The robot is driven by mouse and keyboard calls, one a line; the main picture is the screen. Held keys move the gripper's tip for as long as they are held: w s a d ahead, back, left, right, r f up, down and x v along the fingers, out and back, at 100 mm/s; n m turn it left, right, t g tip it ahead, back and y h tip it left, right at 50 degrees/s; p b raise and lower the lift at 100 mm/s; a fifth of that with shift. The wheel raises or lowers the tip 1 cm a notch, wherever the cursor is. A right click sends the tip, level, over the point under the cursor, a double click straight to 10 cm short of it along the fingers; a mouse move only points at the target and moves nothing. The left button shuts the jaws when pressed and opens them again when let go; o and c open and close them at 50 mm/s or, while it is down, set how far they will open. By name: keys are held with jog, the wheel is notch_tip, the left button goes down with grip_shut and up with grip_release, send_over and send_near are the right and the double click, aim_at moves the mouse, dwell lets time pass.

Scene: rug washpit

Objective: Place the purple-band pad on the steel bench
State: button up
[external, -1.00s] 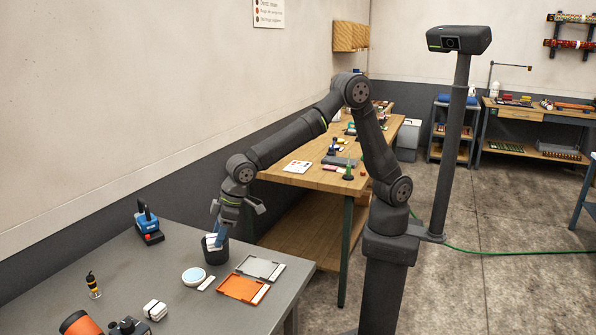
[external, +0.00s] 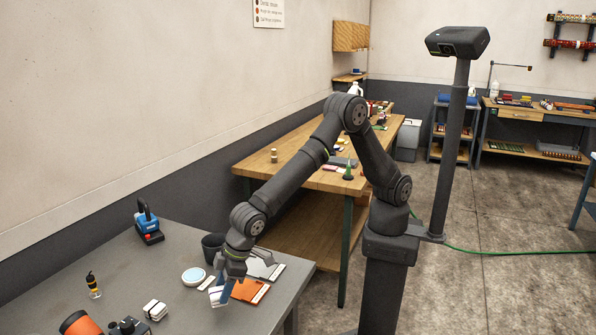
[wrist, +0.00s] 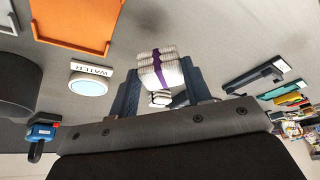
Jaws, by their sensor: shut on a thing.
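The purple-band pad (wrist: 176,73) is white with a purple stripe and sits between the fingers of my gripper (wrist: 160,66) in the wrist view. My gripper is shut on it. In the external view my gripper (external: 219,290) points down over the front part of the grey steel bench (external: 110,268), left of the orange tray. The pad (external: 215,299) shows there as a small white piece at the fingertips. I cannot tell whether the pad touches the bench top. Another white banded pad (external: 155,310) lies on the bench to the left.
A black cup (external: 210,240) stands behind my gripper. An orange tray (external: 248,291) lies to its right. A round dish (external: 194,276) labelled WATER is to its left. A blue tool (external: 148,225) and a small bottle (external: 93,285) stand farther left. Bare bench lies between.

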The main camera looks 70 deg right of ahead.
jog(key=shift+f, duration=1.75)
jog(key=shift+f, duration=0.15)
jog(key=o, duration=1)
jog(key=shift+c, duration=0.2)
jog(key=shift+s+d+r, duration=0.1)
jog(key=shift+d+r, duration=0.05)
jog(key=shift+r, duration=0.45)
jog(key=v, duration=1.1)
